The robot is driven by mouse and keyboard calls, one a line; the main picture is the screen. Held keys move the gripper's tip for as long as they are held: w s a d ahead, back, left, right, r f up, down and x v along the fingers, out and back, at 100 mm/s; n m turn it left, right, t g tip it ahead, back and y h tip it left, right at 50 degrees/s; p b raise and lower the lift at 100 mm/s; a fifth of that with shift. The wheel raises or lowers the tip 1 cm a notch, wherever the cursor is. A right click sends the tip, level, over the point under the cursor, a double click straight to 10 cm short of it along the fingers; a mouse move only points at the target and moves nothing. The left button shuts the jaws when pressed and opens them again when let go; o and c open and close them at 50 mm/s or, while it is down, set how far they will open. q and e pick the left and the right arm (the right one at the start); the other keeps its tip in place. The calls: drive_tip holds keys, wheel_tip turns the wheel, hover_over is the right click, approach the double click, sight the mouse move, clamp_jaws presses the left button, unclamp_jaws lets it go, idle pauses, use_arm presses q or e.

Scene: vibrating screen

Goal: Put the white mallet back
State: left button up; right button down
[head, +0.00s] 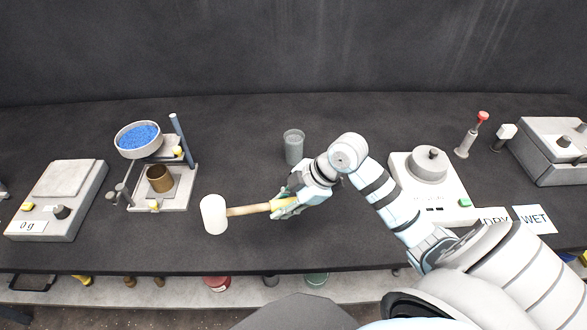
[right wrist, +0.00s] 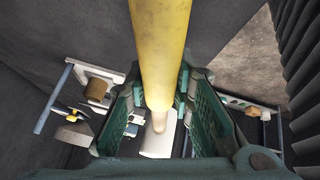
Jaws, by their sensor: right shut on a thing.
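The white mallet has a white head (head: 214,214) and a wooden handle (head: 248,210) with a yellow grip. My right gripper (head: 284,205) is shut on the yellow grip, and the mallet lies roughly sideways with its head to the left, over the front middle of the dark table. In the right wrist view the yellow grip (right wrist: 160,45) runs between the green fingers, with the white head (right wrist: 157,143) beyond them. I cannot tell its height above the table. My left gripper is not in view.
A scale (head: 60,200) and a stand with a blue-filled bowl (head: 138,138) are at left. A grey cup (head: 293,147) stands behind my right gripper. A white device (head: 432,187), a red-topped tool (head: 482,117) and WET card (head: 535,219) are at right. A lower shelf (head: 180,292) holds several items.

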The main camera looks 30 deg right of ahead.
drive_tip(key=w+d+f+h+p, duration=0.1)
drive_tip(key=w+d, duration=0.3)
drive_tip(key=w, duration=0.2)
drive_tip(key=shift+w+d+f+n+g, duration=0.15)
drive_tip(key=shift+w+d+n+g, duration=0.15)
drive_tip(key=shift+w, duration=0.1)
